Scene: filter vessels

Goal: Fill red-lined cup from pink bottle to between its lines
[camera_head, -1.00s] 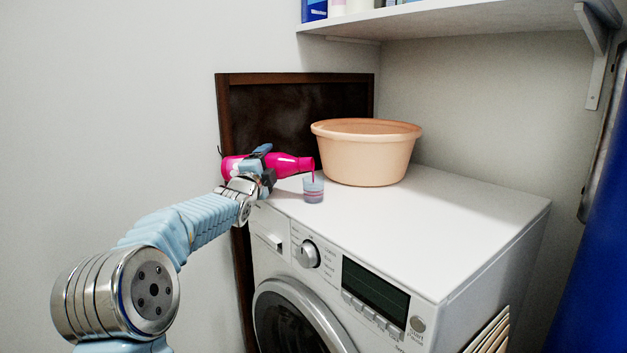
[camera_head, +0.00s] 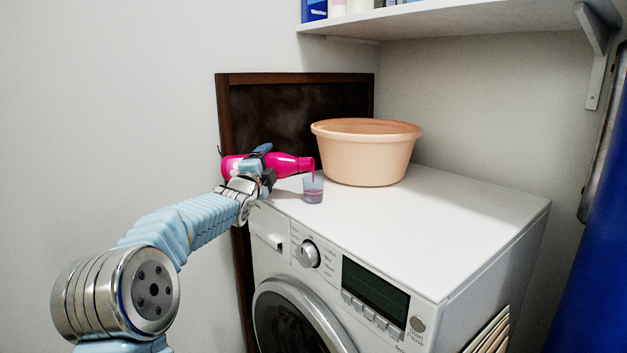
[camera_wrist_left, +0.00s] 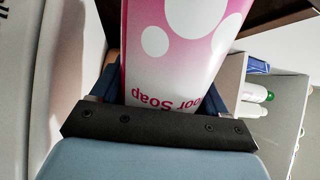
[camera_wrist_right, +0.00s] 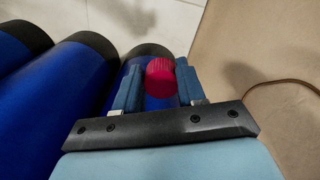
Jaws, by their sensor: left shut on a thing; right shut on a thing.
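The pink bottle (camera_head: 290,163) lies nearly level with its mouth to the right, above the cup. My left gripper (camera_head: 265,175) is shut on it; its "Floor Soap" label shows in the left wrist view (camera_wrist_left: 180,55). A thin pink stream runs from the mouth down into the small clear cup (camera_head: 313,190), which stands upright on the washing machine. Pinkish-purple liquid shows in the cup; its lines and exact level are too small to tell. My right gripper (camera_wrist_right: 160,85) is shut on a red-pink cap (camera_wrist_right: 161,78), away from the machine top and outside the head view.
The white washing machine (camera_head: 440,215) has a clear top to the right. A peach basin (camera_head: 365,158) stands close behind the cup. A dark wooden board (camera_head: 290,105) leans behind. A shelf (camera_head: 450,20) overhangs at upper right. Blue cylinders (camera_wrist_right: 80,75) are near my right gripper.

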